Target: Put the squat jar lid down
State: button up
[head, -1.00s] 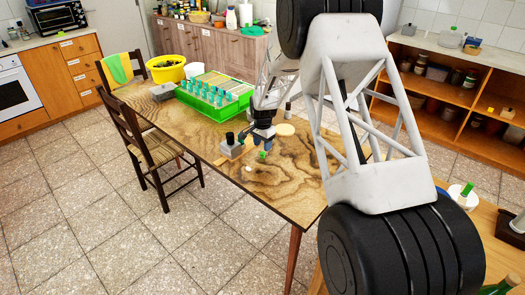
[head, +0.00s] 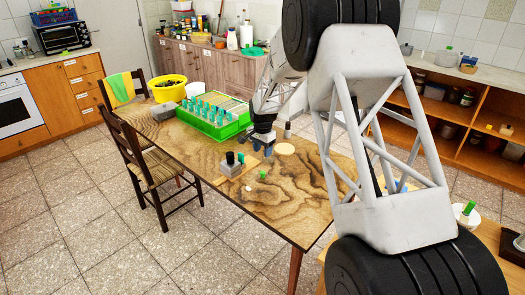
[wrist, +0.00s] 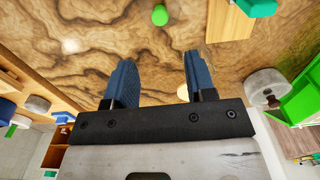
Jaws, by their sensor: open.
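My gripper (wrist: 155,80) is open in the wrist view, its two blue fingers apart over the wooden table, with nothing seen clamped between them. In the head view my gripper (head: 263,149) is just above the table, between a grey block and a pale disc. The flat pale round disc (head: 285,148) lies on the table to its right; I cannot tell whether it is the squat jar lid. A small pale patch (wrist: 183,92) shows beside the right finger in the wrist view, partly hidden. No other lid is clear.
A small green thing (head: 263,173) and a small white one (head: 248,188) lie in front. A green crate (head: 214,125) stands behind. The table's front right (head: 295,210) is clear.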

dwell(0.4)
jog(key=s+d+r+n+t, duration=0.15)
jog(key=s+d+r, duration=0.25)
jog(key=s+r, duration=0.8)
jog(key=s+d+r+n, duration=0.35)
jog(key=s+r, duration=0.65)
jog(key=s, duration=0.4)
jog(key=s+d+n, duration=0.2)
jog(key=s, duration=1.4)
jog(key=s+d+r+n+t, duration=0.1)
jog(key=s+d, duration=0.2)
jog(key=s, duration=1.3)
jog(key=shift+s+d+r+n, duration=0.15)
jog(key=shift+s+n, duration=0.15)
jog(key=shift+n, duration=0.1)
